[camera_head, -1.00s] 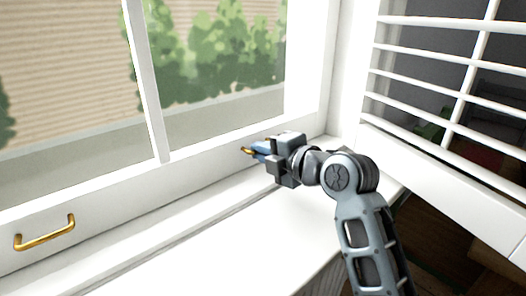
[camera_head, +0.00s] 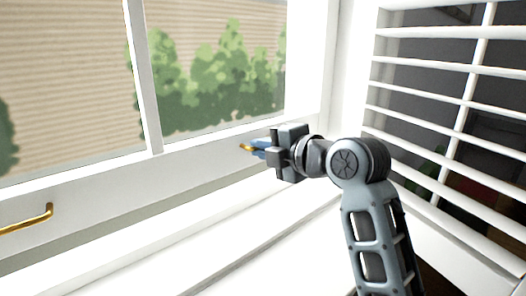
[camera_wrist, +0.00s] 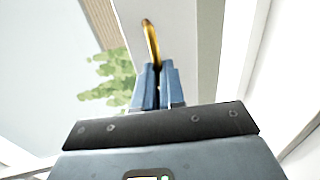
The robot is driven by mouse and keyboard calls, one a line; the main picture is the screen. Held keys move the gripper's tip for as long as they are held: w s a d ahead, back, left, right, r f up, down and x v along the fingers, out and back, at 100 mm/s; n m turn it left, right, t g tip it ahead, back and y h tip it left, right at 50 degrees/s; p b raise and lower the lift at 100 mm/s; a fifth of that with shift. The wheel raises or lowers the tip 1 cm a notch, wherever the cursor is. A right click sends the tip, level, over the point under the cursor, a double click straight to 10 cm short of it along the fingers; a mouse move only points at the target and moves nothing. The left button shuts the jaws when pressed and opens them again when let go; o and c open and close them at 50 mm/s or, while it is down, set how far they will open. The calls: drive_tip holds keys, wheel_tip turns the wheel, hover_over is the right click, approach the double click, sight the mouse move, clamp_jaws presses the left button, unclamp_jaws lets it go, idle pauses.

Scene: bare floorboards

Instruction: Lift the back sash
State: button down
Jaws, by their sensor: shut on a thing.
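The back sash (camera_head: 100,208) is a white window frame with glass and a white upright bar. Its bottom rail carries two brass handles. My gripper (camera_head: 259,149) is shut on the right brass handle (camera_head: 246,148). In the wrist view, the blue fingers (camera_wrist: 155,85) are closed at the near end of that handle (camera_wrist: 151,42), and its far end shows beyond the tips. The left brass handle (camera_head: 28,219) is free. A grey-green strip shows between the rail's lower edge and the white sill, so the sash stands somewhat raised.
The white sill (camera_head: 250,235) below the sash is clear. A white side jamb (camera_head: 345,75) stands just right of my gripper. White slatted blinds (camera_head: 440,115) hang at the right, near my arm. Greenery (camera_head: 215,80) and a beige wall show outside.

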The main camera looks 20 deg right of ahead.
drive_tip(key=c, duration=1.2)
unclamp_jaws()
drive_tip(key=shift+f, duration=0.1)
drive_tip(key=shift+c, duration=0.2)
drive_tip(key=v, duration=0.8)
drive_tip(key=shift+b, duration=0.4)
